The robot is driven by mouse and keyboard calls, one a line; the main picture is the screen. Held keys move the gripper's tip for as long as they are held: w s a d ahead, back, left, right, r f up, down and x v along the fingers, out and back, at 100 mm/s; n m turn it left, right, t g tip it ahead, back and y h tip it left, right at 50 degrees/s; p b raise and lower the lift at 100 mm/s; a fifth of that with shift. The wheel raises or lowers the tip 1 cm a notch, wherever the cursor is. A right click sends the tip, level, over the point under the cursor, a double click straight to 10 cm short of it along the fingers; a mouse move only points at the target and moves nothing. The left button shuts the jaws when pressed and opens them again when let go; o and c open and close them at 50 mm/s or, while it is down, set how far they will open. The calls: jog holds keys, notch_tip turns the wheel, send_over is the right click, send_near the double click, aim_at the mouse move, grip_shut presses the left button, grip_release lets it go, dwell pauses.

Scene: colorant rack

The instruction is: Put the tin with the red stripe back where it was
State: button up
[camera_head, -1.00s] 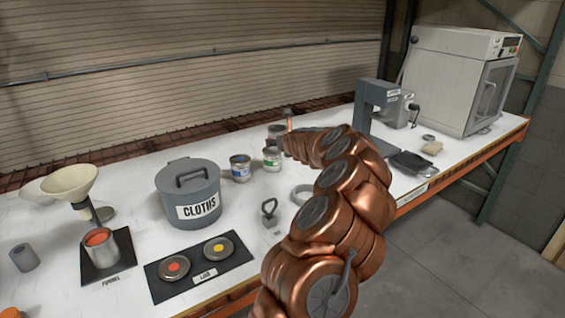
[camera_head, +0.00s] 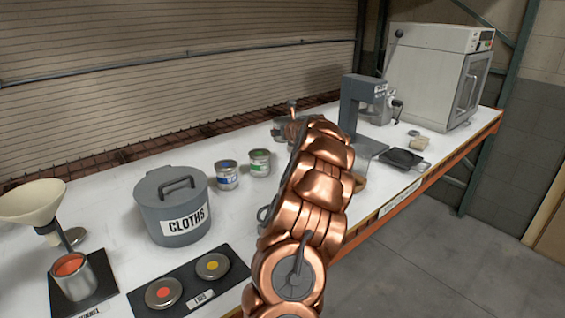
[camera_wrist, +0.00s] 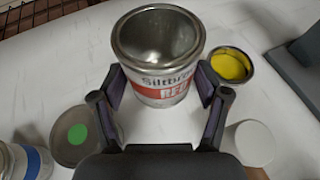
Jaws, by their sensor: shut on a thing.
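The tin with the red stripe (camera_wrist: 165,60) is upright between the two fingers of my gripper (camera_wrist: 160,82) in the wrist view. The blue-striped tin (camera_head: 227,175) and the green-striped tin (camera_head: 259,162) stand side by side left of my arm.
In the wrist view a green-dotted round top (camera_wrist: 76,136) is lower left, a yellow-topped round container (camera_wrist: 231,65) right, and a white cylinder (camera_wrist: 251,143) lower right. The CLOTHS bin (camera_head: 172,208), lids mat (camera_head: 236,278) and grey stand (camera_head: 352,105) share the white bench.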

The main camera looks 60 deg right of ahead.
jog(key=b, duration=0.2)
send_over(284, 164)
notch_tip(284, 164, down, 8)
jog(key=shift+f, duration=0.15)
jog(key=shift+d+f, duration=0.1)
jog(key=shift+f, duration=0.5)
jog(key=o, duration=1.5)
jog(key=shift+f+b, duration=0.35)
jog(key=shift+b, duration=0.1)
